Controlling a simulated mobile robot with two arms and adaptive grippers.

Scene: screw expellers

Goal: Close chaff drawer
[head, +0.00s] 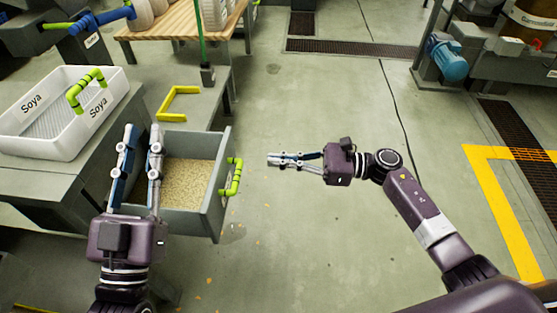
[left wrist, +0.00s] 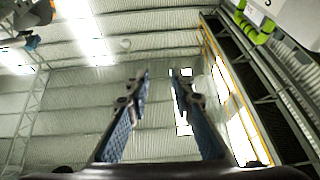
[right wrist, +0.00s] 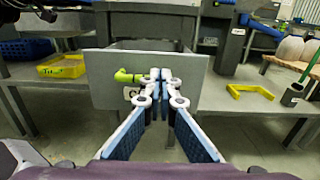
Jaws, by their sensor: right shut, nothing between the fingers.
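The chaff drawer (head: 225,195) is pulled out from the grey bench and holds pale grainy chaff (head: 185,180). Its green handle (head: 235,177) is on the front panel, facing right. In the right wrist view the drawer front (right wrist: 110,88) is straight ahead, with the handle (right wrist: 128,76) just left of the fingertips. My right gripper (head: 270,159) is shut and empty, a short way right of the handle, apart from it in the head view. My left gripper (head: 143,130) is open and empty, above the drawer's left part, fingers pointing away; its wrist view (left wrist: 160,73) shows the ceiling.
A white Soya crate (head: 100,125) with a green handle stands on the bench at left. Open floor lies right of the drawer; a blue motor (head: 447,58) is at the far right.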

